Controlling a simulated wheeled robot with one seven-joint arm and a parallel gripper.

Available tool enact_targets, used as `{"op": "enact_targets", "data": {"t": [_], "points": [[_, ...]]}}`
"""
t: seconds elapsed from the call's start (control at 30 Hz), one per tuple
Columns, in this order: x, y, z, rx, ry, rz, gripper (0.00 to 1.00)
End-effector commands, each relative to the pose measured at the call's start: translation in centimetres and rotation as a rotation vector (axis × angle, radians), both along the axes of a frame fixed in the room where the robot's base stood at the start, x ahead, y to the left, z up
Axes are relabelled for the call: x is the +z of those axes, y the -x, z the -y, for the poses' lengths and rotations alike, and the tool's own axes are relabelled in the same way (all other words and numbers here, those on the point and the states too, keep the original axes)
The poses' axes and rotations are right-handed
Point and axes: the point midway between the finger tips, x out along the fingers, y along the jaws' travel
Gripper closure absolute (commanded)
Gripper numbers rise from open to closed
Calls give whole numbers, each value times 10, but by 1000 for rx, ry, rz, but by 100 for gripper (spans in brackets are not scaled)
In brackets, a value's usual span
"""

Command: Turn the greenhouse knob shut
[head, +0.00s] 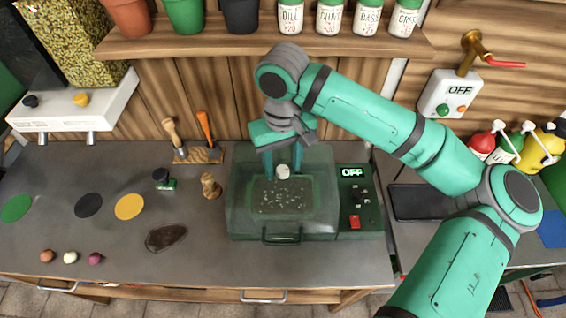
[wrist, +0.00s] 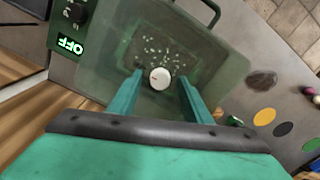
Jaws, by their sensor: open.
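The greenhouse (head: 240,215) is a see-through green box on the bench with a lid handle (head: 281,239) at its front. A small round white knob (head: 283,171) sits on top of its lid. In the wrist view the knob (wrist: 160,79) shows a small red mark on its face. My gripper (head: 283,175) points down with its fingers on either side of the knob. In the wrist view my gripper (wrist: 161,75) is open, with gaps between the fingers and the knob. The fingertips' exact height against the knob cannot be told.
The greenhouse's side panel has an OFF display (head: 353,172), a black dial and a red switch (head: 355,221). A shelf (head: 255,42) with pots and labelled jars runs above. Hand tools, a wooden piece (head: 210,186) and coloured discs stand left. A wall tap is at right.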

Motion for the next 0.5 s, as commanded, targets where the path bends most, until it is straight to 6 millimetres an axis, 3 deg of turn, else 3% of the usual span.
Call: {"op": "enact_targets", "data": {"t": [0.23,0.4,0.5], "points": [[-1,0,0,1,0,0,55],[-1,0,0,0,0,0,96],[0,0,0,0,0,0,96]]}}
